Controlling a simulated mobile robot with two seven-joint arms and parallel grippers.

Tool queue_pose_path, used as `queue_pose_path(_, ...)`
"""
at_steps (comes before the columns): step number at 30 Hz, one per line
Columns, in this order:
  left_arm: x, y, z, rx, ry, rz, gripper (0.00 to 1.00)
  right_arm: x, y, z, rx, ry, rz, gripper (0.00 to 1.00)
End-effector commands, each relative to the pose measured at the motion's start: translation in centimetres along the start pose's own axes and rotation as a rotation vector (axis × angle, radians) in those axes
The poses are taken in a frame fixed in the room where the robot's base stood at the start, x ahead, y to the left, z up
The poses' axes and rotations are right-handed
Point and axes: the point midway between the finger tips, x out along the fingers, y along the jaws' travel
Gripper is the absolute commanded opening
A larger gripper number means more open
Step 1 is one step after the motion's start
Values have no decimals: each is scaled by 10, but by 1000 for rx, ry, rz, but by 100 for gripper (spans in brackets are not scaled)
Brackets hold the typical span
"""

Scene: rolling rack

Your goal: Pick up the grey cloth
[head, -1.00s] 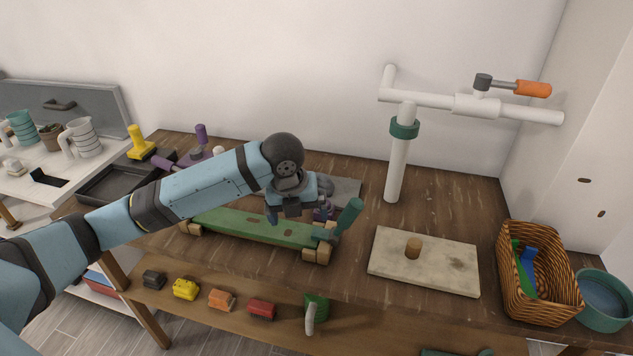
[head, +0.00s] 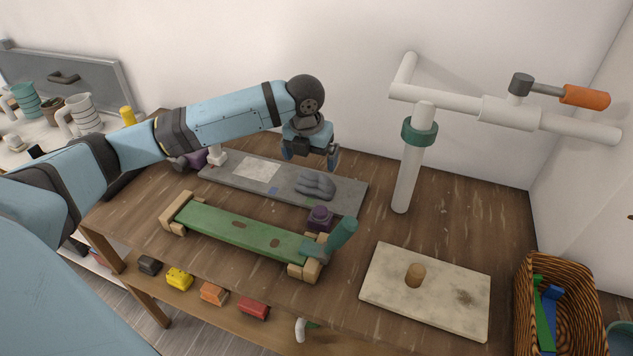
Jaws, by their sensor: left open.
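The grey cloth (head: 315,186) looks like a crumpled, lumpy grey piece with finger-like folds. It lies on the right part of a long grey board (head: 350,196) on the wooden workbench. My left gripper (head: 310,158) is open and empty, with its fingers pointing down. In the picture it is just above the cloth, toward the back of the board, and appears apart from it. The exact height of the gripper over the board is hard to tell. My right gripper is not in view.
A green clamped plank (head: 240,231) with a teal-handled tool (head: 341,236) lies in front. A purple knob (head: 320,217) stands beside the cloth. A white pipe stand (head: 407,170), a pale board with a peg (head: 385,283) and a wicker basket (head: 525,300) are to the right.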

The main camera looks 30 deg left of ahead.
Motion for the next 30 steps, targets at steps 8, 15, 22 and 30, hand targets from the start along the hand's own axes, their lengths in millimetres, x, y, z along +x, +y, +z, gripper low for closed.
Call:
queue_pose_path(8, 30, 0, 0, 0, -1, 1, 100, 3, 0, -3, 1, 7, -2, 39)
queue_pose_path(15, 52, -3, 3, 0, 2, -1, 100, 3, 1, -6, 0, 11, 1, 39)
queue_pose_path(22, 81, -3, 5, 0, -1, 0, 100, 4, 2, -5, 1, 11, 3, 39)
queue_pose_path(30, 82, -3, 5, 0, -2, 0, 86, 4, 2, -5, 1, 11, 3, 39)
